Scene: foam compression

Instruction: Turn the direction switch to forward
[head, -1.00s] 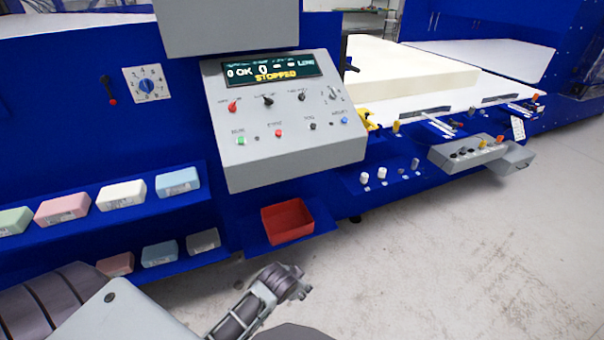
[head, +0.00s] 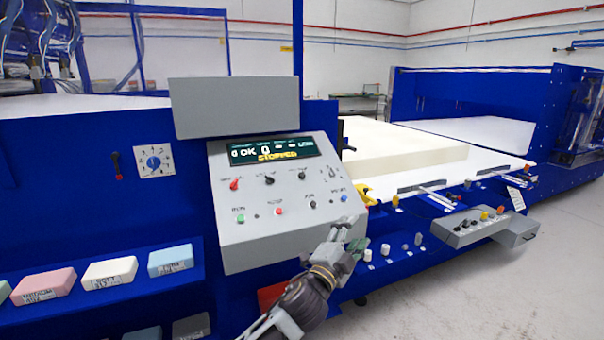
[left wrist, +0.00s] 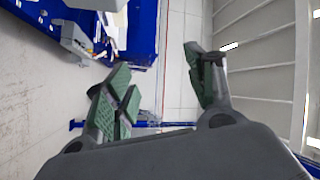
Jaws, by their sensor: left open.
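The grey sloped control panel (head: 265,222) stands in the middle of the head view, its display (head: 275,152) showing "OK" and "STOPPED". Its upper row has a red knob (head: 235,184), two black knobs (head: 269,180) (head: 301,175) and a small lever switch (head: 331,172). The labels are too small to read, so I cannot tell which is the direction switch. My left gripper (head: 345,232) is in front of the panel's lower right corner, below the knobs. In the left wrist view its green-padded fingers (left wrist: 160,92) are apart with nothing between them. My right gripper is out of view.
Push buttons line the panel's lower row, including a green one (head: 240,219) and a blue one (head: 344,198). A red bin (head: 271,296) is partly hidden behind my arm. A second control box (head: 470,229) is at right. A foam block (head: 400,148) lies on the conveyor.

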